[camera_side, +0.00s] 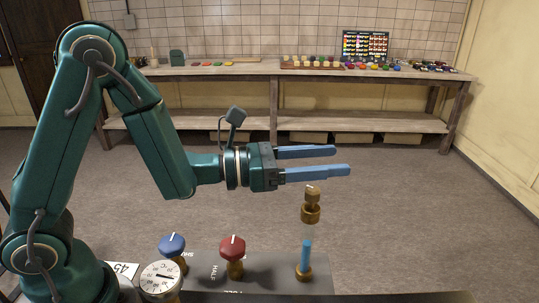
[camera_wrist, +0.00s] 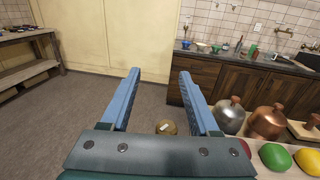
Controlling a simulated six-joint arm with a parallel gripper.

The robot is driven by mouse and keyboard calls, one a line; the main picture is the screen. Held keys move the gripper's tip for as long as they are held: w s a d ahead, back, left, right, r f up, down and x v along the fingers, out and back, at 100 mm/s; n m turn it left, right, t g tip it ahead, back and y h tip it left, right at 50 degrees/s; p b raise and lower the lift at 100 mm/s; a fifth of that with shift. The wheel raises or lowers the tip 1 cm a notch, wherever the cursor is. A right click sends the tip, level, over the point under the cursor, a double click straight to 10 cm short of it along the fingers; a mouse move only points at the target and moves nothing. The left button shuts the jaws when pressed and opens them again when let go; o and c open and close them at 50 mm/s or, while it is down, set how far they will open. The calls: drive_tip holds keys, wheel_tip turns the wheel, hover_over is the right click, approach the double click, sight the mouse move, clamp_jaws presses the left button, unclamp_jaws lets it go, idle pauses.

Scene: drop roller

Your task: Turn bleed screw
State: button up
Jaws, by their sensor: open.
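The brass bleed screw (camera_side: 312,194) has a pale mark on its top and sits on a brass collar (camera_side: 311,213) at the right of the grey panel. Below it is a column of blue (camera_side: 306,252) above a brass base. My gripper (camera_side: 342,160) is open, level and empty, with blue fingers pointing right. In the side view the fingers are above the screw, with the nearer one just over it. In the wrist view the round brass top (camera_wrist: 166,128) shows low between the fingers, near the palm, its mark roughly sideways. I see no contact.
On the panel (camera_side: 205,278) stand a blue knob (camera_side: 172,245), a red knob (camera_side: 232,248) and a round dial gauge (camera_side: 160,281), left of the screw. A workbench (camera_side: 240,70) with small items is far behind. The space around the fingers is free.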

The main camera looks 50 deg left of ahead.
drive_tip(key=s+a+r, duration=0.1)
drive_tip(key=a+r, duration=0.5)
drive_tip(key=a, duration=0.3)
drive_tip(key=shift+s+a, duration=0.3)
drive_tip(key=shift+a, duration=0.1)
wheel_tip(320, 180, up, 5)
drive_tip(key=m+g+h, duration=0.5)
hover_over(312, 198)
drive_tip(key=a, duration=0.2)
wheel_tip(312, 198, down, 16)
drive_tip(key=shift+n, duration=0.3)
drive_tip(key=shift+f+x, duration=0.2)
drive_tip(key=shift+x, duration=2.15)
drive_tip(key=shift+w, duration=0.1)
clamp_jaws()
